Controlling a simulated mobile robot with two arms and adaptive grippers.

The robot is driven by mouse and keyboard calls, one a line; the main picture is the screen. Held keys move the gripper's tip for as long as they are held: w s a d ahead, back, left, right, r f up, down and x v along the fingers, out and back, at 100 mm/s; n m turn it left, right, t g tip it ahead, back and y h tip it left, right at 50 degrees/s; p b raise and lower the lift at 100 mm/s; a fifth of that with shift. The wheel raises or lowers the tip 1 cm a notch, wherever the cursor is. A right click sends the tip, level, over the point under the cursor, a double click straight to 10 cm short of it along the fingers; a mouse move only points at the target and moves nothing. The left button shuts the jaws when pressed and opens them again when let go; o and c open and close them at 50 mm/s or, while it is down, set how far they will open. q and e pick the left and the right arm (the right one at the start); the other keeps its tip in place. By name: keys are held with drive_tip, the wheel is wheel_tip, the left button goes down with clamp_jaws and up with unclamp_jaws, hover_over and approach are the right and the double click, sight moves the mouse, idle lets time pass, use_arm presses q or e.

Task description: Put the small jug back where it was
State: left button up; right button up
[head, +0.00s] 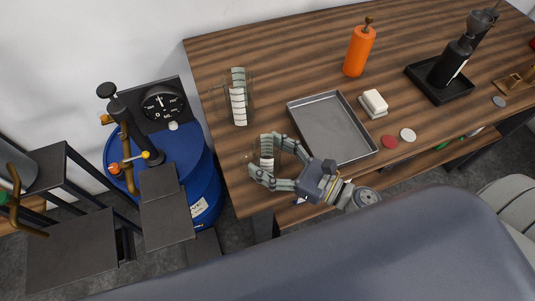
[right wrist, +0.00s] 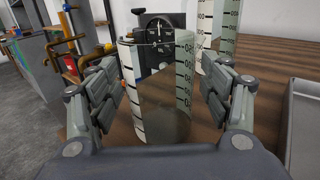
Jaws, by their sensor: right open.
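The small jug (head: 266,150) is a clear graduated vessel with white scale strips. It stands upright near the left front edge of the wooden table, and fills the middle of the right wrist view (right wrist: 160,100). My right gripper (head: 260,155) is open, with its fingers on either side of the small jug. In the right wrist view gaps show between the fingers and the jug. A taller clear jug with scale strips (head: 239,106) stands behind it on the table. My left gripper is not in view.
A metal tray (head: 332,128) lies right of the small jug. Behind and beyond it are an orange bottle (head: 359,51), a white block (head: 374,102) and a black tray (head: 421,84). A blue drum (head: 204,180) with a gauge stands left of the table. Bare wood (head: 280,75) lies behind the tray.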

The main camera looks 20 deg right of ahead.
drive_tip(key=b+v, duration=0.3)
drive_tip(key=v, duration=0.7)
drive_tip(key=shift+s+d+f, duration=0.15)
drive_tip(key=shift+s+d, duration=0.4)
